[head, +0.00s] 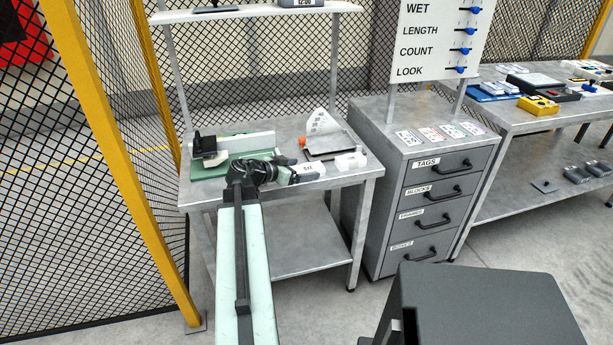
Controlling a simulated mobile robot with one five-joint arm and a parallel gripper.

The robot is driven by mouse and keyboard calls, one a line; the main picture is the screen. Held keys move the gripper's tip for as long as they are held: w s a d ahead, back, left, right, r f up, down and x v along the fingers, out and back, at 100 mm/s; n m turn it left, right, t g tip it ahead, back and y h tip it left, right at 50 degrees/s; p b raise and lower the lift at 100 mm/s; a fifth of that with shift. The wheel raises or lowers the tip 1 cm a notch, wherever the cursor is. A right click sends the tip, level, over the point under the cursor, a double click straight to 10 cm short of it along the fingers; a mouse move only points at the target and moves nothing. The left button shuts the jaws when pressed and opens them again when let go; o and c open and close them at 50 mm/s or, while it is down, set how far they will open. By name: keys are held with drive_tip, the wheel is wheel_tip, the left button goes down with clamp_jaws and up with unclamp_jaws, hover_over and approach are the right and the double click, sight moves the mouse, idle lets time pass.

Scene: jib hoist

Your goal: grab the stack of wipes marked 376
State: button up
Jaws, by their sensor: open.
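No mark 376 can be read in this view. A white block-like stack (308,171) with a small dark mark, too small to read surely, lies on the grey workbench (355,181) near its front edge. A second white stack (350,161) lies to its right, its mark unreadable. My gripper (288,172) is over the bench front, just left of the first white stack. It is open. Whether its fingertips touch that stack I cannot tell. My gripper and wrist hide part of the bench.
A green-and-white device (232,148) stands on the bench behind my wrist. A grey tray (327,142) with an upright white plate (322,122) is at the back. A drawer cabinet (430,190) with cards on top stands right. Yellow-framed mesh fencing (110,150) is left.

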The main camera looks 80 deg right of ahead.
drive_tip(key=shift+x, duration=0.85)
drive_tip(key=c, duration=1.8)
